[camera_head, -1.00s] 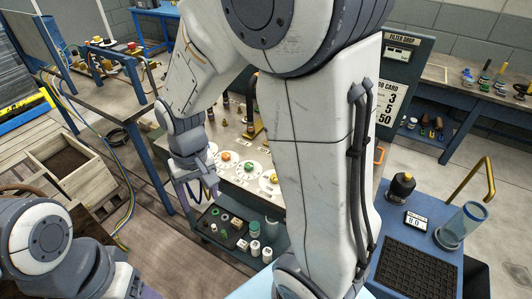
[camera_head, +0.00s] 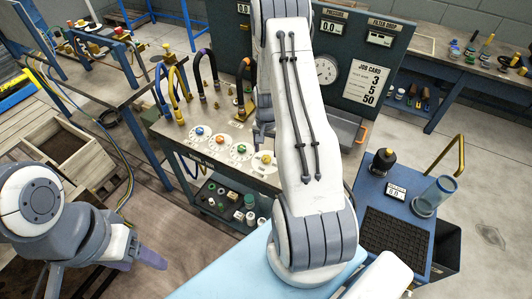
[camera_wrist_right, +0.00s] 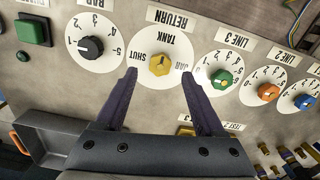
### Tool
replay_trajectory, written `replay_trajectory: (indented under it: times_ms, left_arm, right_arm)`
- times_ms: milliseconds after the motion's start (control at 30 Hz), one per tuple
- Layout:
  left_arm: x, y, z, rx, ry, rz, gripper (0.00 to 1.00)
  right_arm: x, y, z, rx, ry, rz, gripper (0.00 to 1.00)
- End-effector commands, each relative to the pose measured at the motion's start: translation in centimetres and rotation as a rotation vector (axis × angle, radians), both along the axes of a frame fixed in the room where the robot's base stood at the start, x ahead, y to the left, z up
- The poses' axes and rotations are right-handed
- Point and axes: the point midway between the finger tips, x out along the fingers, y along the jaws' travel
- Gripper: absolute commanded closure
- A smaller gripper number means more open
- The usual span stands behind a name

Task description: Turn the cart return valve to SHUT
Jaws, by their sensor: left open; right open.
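The return valve is a yellow knob (camera_wrist_right: 160,64) on a white dial marked SHUT, TANK and JAR, upside down in the right wrist view. The knob's pale mark seems to point towards TANK; in that view SHUT is at its left. The knob also shows in the head view (camera_head: 266,158), below my right gripper (camera_head: 263,138). In the wrist view my right gripper (camera_wrist_right: 159,75) is open, its fingers apart on either side of the knob; I cannot tell whether they touch it. My left gripper (camera_head: 150,258) is at the lower left, away from the panel.
A green line knob (camera_wrist_right: 226,79), an orange knob (camera_wrist_right: 267,92) and a blue knob (camera_wrist_right: 304,101) sit beside the valve. A black knob (camera_wrist_right: 91,47) is on its other side. Hoses (camera_head: 205,68) stand behind the panel. A blue cart (camera_head: 415,265) stands at the right.

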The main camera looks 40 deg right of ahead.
Motion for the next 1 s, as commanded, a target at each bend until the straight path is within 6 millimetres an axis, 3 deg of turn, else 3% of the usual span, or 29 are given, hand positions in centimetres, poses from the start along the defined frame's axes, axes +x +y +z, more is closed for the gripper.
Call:
replay_trajectory:
  times_ms: [300,633,800,833,1000]
  left_arm:
    - [0.0,0.0,1.0,0.000,0.000,0.000,0.34]
    - [0.0,0.0,1.0,0.000,0.000,-0.001,0.34]
    - [0.0,0.0,1.0,0.000,0.000,-0.001,0.34]
    - [0.0,0.0,1.0,0.000,0.000,-0.001,0.34]
    - [0.0,0.0,1.0,0.000,0.000,-0.001,0.34]
  right_arm:
    - [0.0,0.0,-3.4,0.001,0.001,0.001,0.29]
    - [0.0,0.0,-3.7,0.000,-0.001,0.001,0.29]
    - [0.0,0.0,-3.7,0.000,0.000,0.001,0.94]
    - [0.0,0.0,-3.7,0.000,0.000,0.001,1.00]
    - [0.0,0.0,-3.7,0.000,0.000,0.005,1.00]
